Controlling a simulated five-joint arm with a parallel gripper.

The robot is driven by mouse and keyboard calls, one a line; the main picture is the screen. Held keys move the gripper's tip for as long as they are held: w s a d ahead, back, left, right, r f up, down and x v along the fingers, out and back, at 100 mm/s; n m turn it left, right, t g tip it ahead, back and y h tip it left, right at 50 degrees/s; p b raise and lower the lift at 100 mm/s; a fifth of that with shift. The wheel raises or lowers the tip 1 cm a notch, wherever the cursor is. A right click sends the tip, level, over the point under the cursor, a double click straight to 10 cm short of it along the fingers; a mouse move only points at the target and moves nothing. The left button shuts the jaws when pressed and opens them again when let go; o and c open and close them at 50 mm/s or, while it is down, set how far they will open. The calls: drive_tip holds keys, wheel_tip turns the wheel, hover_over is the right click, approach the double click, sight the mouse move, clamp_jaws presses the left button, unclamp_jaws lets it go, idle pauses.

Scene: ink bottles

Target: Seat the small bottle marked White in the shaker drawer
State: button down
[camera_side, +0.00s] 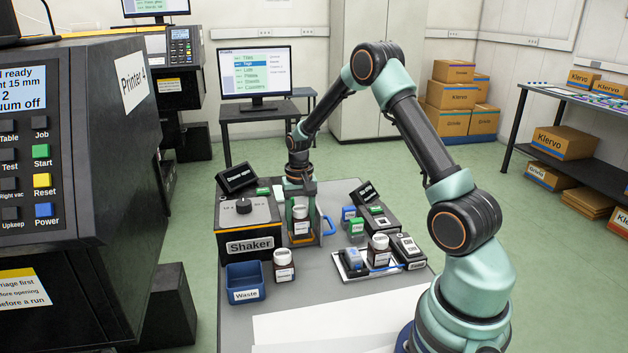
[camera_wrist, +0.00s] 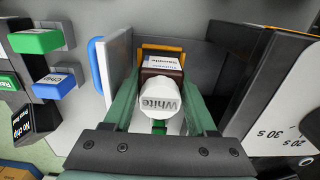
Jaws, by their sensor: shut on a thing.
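The small bottle marked White (camera_wrist: 160,103) shows its white lettered cap in the wrist view. My gripper (camera_wrist: 163,92) has its green fingers on both sides of the bottle and is shut on it. In the side view the bottle (camera_side: 301,226) is upright under my gripper (camera_side: 300,208), at the shaker drawer (camera_side: 302,239). The drawer is pulled out; its orange edge and blue handle (camera_side: 328,224) show beside the bottle. The shaker (camera_side: 249,222) stands just left of it. I cannot tell whether the bottle's base touches the drawer floor.
A blue Waste bin (camera_side: 245,283) and another white-capped bottle (camera_side: 284,265) stand in front of the shaker. White sheets (camera_side: 340,320) cover the near table.

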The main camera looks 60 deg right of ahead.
drive_tip(key=shift+f, duration=0.6)
idle(1.0)
drive_tip(key=shift+c, duration=0.6)
unclamp_jaws()
drive_tip(key=shift+d, duration=0.1)
drive_tip(key=shift+c, duration=1.1)
drive_tip(key=shift+o, duration=0.7)
drive_tip(key=shift+s, duration=0.1)
drive_tip(key=shift+r, duration=0.1)
